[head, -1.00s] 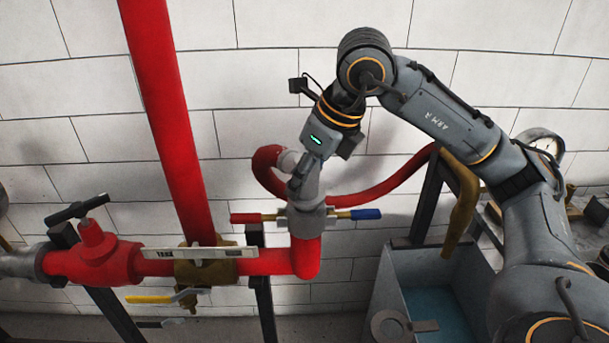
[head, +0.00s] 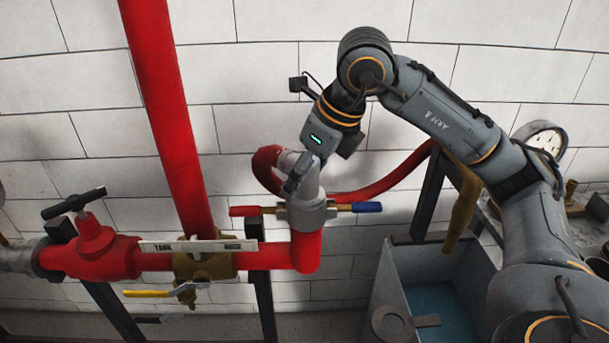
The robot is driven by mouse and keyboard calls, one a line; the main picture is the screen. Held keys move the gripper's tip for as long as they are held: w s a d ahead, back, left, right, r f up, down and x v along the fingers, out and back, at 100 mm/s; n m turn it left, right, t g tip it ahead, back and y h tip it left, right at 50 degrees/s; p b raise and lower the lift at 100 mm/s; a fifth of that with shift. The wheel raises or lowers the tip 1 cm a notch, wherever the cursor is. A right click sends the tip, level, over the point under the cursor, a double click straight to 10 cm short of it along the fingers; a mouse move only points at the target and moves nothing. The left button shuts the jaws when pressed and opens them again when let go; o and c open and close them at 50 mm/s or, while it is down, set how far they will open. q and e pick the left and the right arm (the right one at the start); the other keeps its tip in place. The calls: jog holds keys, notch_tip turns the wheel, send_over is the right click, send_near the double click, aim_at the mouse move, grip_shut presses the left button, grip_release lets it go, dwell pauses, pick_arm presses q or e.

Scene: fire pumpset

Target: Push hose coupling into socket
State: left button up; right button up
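The grey hose coupling (head: 311,182) stands roughly upright at the mouth of the socket (head: 306,215). The socket is a grey metal collar on top of the red upright pipe end, with a red lever on its left and a blue one on its right. The coupling's lower end meets the collar; how deep it sits is hidden. The red hose (head: 380,190) bends round behind to the coupling's upper left. My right gripper (head: 294,183) is at the coupling, its dark finger against the near left side. The other finger is hidden, so its grip is unclear. My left gripper is out of view.
A red valve (head: 95,250) and a brass valve with a yellow lever (head: 148,293) sit on the horizontal pipe. A red vertical pipe (head: 165,110) rises at left. An open grey tank (head: 395,285) stands below right. A gauge (head: 542,138) is at far right.

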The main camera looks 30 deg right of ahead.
jog(key=v, duration=1.2)
jog(key=shift+f, duration=0.1)
dwell(0.5)
